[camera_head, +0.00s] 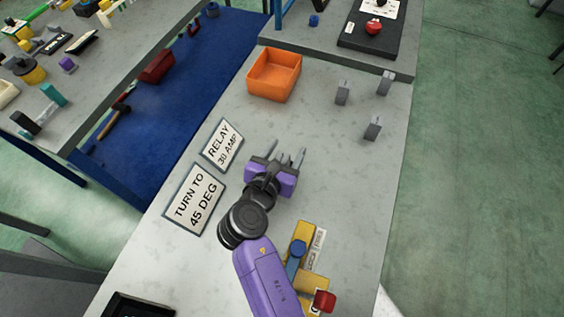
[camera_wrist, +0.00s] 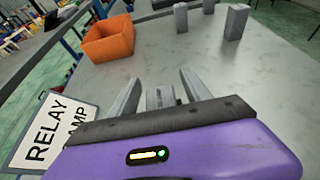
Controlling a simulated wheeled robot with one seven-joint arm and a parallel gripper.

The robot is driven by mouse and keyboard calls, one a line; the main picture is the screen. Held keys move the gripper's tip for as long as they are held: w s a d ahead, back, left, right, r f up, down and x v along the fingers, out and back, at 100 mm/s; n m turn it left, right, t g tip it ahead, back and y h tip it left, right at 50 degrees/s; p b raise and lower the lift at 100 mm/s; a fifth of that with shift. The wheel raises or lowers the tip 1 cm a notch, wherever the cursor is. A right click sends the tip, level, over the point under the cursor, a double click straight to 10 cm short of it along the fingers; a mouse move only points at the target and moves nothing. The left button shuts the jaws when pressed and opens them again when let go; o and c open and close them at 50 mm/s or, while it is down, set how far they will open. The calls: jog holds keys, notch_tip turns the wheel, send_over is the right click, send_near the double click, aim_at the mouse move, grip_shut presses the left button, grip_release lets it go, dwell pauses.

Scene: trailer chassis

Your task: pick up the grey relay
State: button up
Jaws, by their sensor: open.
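A small grey block, which looks like a grey relay (camera_wrist: 160,98), shows low between my fingers in the wrist view. Its lower part is hidden by my gripper's body. My gripper (camera_head: 288,151) is open over the light grey bench top, just right of the "RELAY 30 AMP" sign. Its two grey fingers point toward the far end, also in the wrist view (camera_wrist: 160,85). They stand on either side of the block; I cannot tell whether they touch it. Three similar upright grey blocks stand farther off: one left (camera_head: 342,92), one far right (camera_head: 385,83), one nearer (camera_head: 373,127).
An orange bin (camera_head: 274,76) stands beyond my gripper. The "RELAY 30 AMP" sign (camera_head: 221,144) and "TURN TO 45 DEG" sign (camera_head: 194,199) lie left. A yellow fixture with a blue handle (camera_head: 297,250) is near my arm. The bench between gripper and far blocks is clear.

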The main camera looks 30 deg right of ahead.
grip_shut()
jog(key=shift+r, duration=0.15)
